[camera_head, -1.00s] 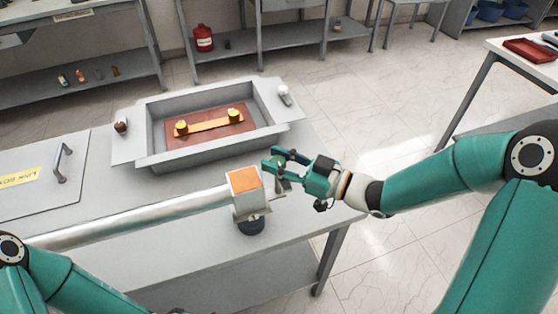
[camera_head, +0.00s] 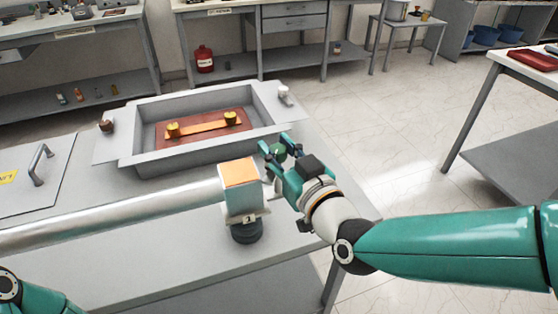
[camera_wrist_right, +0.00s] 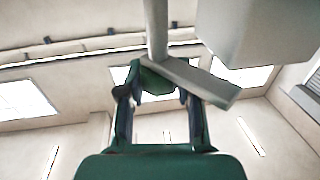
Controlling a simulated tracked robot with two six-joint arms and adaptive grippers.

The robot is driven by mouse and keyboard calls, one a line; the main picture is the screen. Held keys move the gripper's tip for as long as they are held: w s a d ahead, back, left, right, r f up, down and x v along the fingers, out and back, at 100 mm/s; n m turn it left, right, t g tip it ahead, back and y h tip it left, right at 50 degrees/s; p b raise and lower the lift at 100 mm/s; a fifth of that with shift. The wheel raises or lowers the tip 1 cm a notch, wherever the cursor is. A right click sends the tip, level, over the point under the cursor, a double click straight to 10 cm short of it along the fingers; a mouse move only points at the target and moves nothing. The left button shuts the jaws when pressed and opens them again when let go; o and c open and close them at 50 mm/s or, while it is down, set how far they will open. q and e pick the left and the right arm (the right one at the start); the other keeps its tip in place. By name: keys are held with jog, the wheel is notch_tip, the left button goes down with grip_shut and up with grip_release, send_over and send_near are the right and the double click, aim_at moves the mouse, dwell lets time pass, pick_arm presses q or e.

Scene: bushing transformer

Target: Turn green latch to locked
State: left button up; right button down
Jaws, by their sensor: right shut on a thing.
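The green latch (camera_head: 278,152) is a small green knob beside the right side of a pale box with an orange top (camera_head: 240,172). My right gripper (camera_head: 276,146) is shut on it, with a finger on either side. In the right wrist view the green latch (camera_wrist_right: 155,82) sits between the two fingers, next to a grey bar (camera_wrist_right: 200,80) and a post. The gripper hides part of the latch, and I cannot read its lock position. Only a piece of my left arm shows at bottom left; its gripper is out of view.
A silver pipe (camera_head: 120,221) runs left from the box over the grey table (camera_head: 150,262). Behind is a grey tray (camera_head: 150,165) with a copper plate and yellow knobs. A handled lid (camera_head: 22,190) lies at left.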

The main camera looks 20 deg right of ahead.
jog(key=shift+a+m+h, duration=0.2)
jog(key=shift+m+h, duration=0.5)
jog(key=shift+h, duration=0.4)
jog(key=shift+r+m+h, duration=0.1)
jog(key=shift+m+h, duration=0.6)
jog(key=shift+h, duration=0.4)
jog(key=m+h, duration=0.2)
jog(key=h, duration=0.1)
jog(key=m+g+h+p, duration=0.1)
jog(key=m+h, duration=0.1)
jog(key=h, duration=0.1)
jog(key=shift+m+h, duration=0.3)
jog(key=shift+h, duration=0.1)
jog(key=shift+d+r+m+g+h+p, duration=0.15)
jog(key=shift+m+g+h+p, duration=0.6)
jog(key=shift+m+g+h, duration=1.1)
jog(key=shift+h, duration=0.35)
jog(key=c, duration=0.7)
grip_release()
jog(key=shift+c, duration=0.2)
